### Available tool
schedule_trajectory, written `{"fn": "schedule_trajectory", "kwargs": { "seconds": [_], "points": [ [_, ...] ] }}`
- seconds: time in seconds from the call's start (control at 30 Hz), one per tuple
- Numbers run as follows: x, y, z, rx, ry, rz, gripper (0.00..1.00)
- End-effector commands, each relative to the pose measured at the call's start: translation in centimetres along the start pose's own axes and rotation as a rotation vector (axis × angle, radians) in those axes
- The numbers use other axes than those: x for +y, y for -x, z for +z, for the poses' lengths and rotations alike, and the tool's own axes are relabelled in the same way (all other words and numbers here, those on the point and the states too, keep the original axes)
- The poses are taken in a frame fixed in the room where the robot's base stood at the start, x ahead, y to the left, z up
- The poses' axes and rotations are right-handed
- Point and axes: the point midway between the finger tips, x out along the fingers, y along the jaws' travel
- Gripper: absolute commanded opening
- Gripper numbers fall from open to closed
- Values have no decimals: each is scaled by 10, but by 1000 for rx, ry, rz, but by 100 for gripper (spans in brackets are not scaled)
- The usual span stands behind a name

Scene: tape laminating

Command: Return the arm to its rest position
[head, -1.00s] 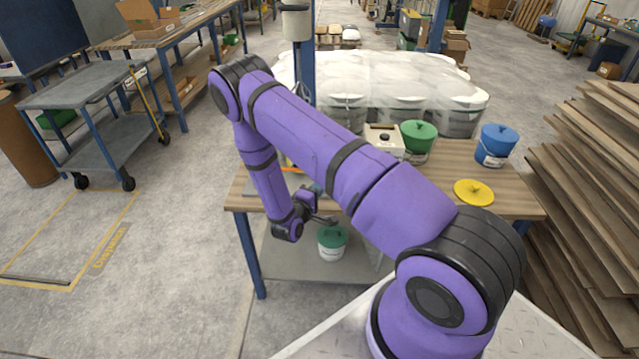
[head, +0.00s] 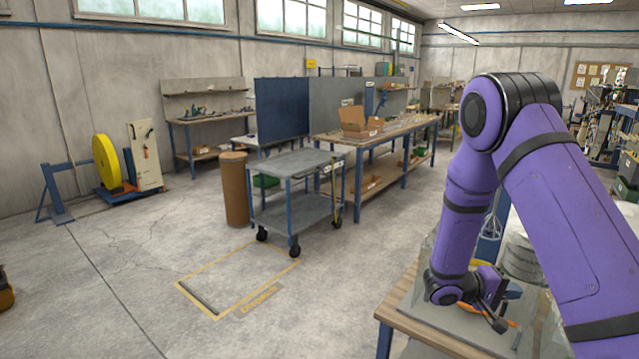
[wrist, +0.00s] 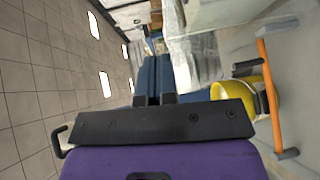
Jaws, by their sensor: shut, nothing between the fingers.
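My purple arm is bent, with its elbow high at the right of the head view and its forearm hanging down. My gripper (head: 497,322) is low at the right, pointing down and to the right, in front of the left part of the wooden worktable (head: 420,326) as pictured. I cannot tell its exact height over the table. The upper arm hides most of the worktable.
In the wrist view, a yellow bucket (wrist: 240,92) and an orange bar (wrist: 270,95) are at the right, near the gripper. A grey cart (head: 290,163) and a brown drum (head: 236,190) stand left of the worktable.

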Motion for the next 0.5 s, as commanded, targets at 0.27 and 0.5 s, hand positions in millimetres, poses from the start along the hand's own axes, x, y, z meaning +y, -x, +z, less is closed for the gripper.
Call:
{"fn": "schedule_trajectory", "kwargs": {
  "seconds": [0.27,0.5],
  "points": [
    [75,17,40,-152,-28,-186,0],
    [124,36,80,-228,-52,-384,0]
  ]
}}
